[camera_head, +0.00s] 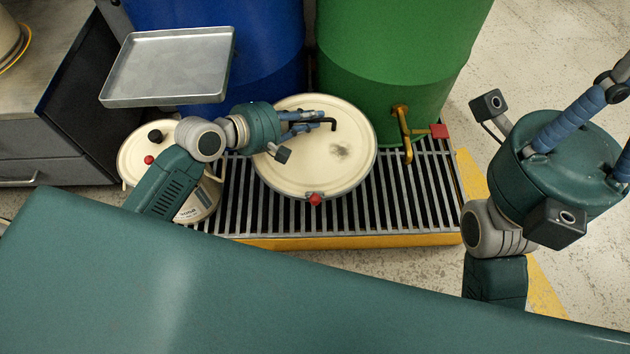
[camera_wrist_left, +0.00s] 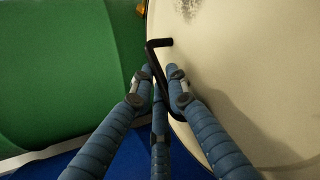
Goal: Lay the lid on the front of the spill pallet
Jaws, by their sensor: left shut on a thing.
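The lid (camera_head: 330,165) is a round cream disc with a dark smudge, a red cap at its near rim and a black bent handle (camera_head: 333,125). In the head view it appears over the front grating of the spill pallet (camera_head: 420,200); I cannot tell whether it touches the bars. My left gripper (camera_head: 312,121) reaches in from the left and is shut on the handle. In the left wrist view the fingers (camera_wrist_left: 160,88) close around the black handle, with the lid (camera_wrist_left: 245,60) to the right. My right gripper's fingers (camera_head: 600,95) run out of the head view, tips unseen.
A blue drum (camera_head: 270,50) and a green drum (camera_head: 390,60) stand behind the lid. A brass tap (camera_head: 404,125) with a red handle juts from the green drum. A cream can (camera_head: 135,160) stands left, below a metal tray (camera_head: 170,68). Bare grating shows around the lid.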

